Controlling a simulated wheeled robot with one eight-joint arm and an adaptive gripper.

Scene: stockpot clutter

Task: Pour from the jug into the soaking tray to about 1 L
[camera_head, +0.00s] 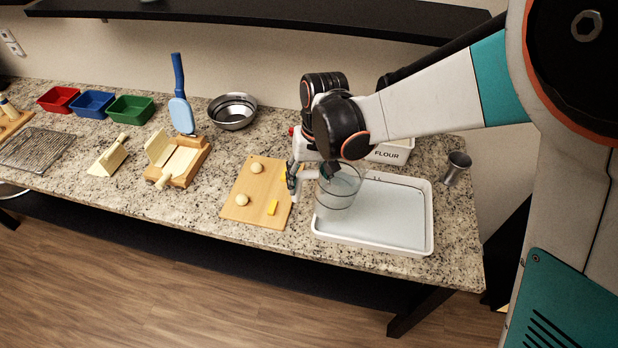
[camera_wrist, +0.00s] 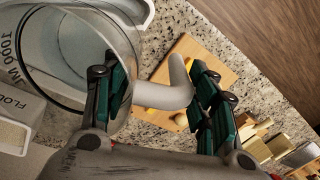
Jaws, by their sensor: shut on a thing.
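A clear jug (camera_head: 341,190) is held above the left part of the white soaking tray (camera_head: 428,235). My gripper (camera_wrist: 160,95) is shut on the jug's pale handle (camera_wrist: 165,92), with a dark finger on either side of it. The jug's round rim and clear wall (camera_wrist: 98,55) fill the upper left of the wrist view, with "1000 M" lettering showing. I cannot tell how much liquid is in the jug, and I see no stream falling from it. The tray has a pale grey-blue surface inside; its liquid level cannot be read.
A flour box (camera_head: 391,153) stands behind the tray, and a metal cup (camera_head: 456,168) to its right. Further left are a wooden press (camera_head: 187,165), a metal bowl (camera_head: 232,112) and coloured bins.

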